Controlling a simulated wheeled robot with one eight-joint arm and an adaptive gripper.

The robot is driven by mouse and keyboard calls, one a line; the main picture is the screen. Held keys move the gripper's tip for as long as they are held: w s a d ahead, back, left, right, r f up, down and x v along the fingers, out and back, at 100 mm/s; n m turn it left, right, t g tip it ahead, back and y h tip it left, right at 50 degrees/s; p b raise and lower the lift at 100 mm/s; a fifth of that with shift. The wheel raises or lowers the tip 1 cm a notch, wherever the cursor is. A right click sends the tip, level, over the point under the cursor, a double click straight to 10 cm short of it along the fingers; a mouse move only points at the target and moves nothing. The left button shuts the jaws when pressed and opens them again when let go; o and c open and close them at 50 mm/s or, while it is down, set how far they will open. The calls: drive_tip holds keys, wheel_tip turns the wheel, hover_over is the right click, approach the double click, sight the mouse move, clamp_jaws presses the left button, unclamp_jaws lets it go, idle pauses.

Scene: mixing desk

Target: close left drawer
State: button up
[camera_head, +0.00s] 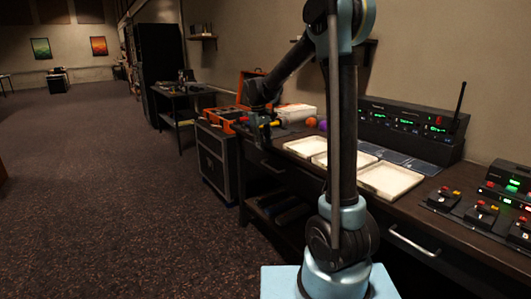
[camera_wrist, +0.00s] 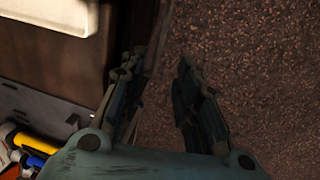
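The left drawer (camera_head: 279,177) is in the front of the dark desk, below the white trays in the head view. My arm and the shadow hide part of it, and I cannot tell how far it is open. My gripper (camera_head: 264,136) is at the desk's far left end, near the front edge and above the drawer's level. In the wrist view my gripper (camera_wrist: 160,75) points down with its two fingers apart and nothing between them. The left finger is near the dark wooden edge; the right finger is over the carpet.
White trays (camera_head: 390,180) lie on the desk (camera_head: 425,203). The right drawer's metal handle (camera_head: 413,241) juts out at the front. An orange case (camera_head: 217,114) and a black flight case (camera_head: 216,165) stand past the desk's far end. Carpet (camera_head: 130,200) on the left is clear.

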drive_tip(key=shift+s+a+r, duration=0.1)
drive_tip(key=shift+r, duration=0.55)
drive_tip(key=shift+a+f, duration=0.1)
drive_tip(key=shift+f, duration=0.05)
clamp_jaws()
drive_tip(key=w+a+f+n+t+h, duration=0.2)
drive_tip(key=a+f+n+h, duration=0.15)
drive_tip(key=a+n, duration=0.4)
drive_tip(key=w+a+f+n+t+h, duration=0.2)
drive_tip(key=a+f+n, duration=0.3)
drive_tip(key=n, duration=0.5)
approach(263, 167)
drive_tip(key=shift+n, duration=0.25)
drive_tip(key=shift+x, duration=2.15)
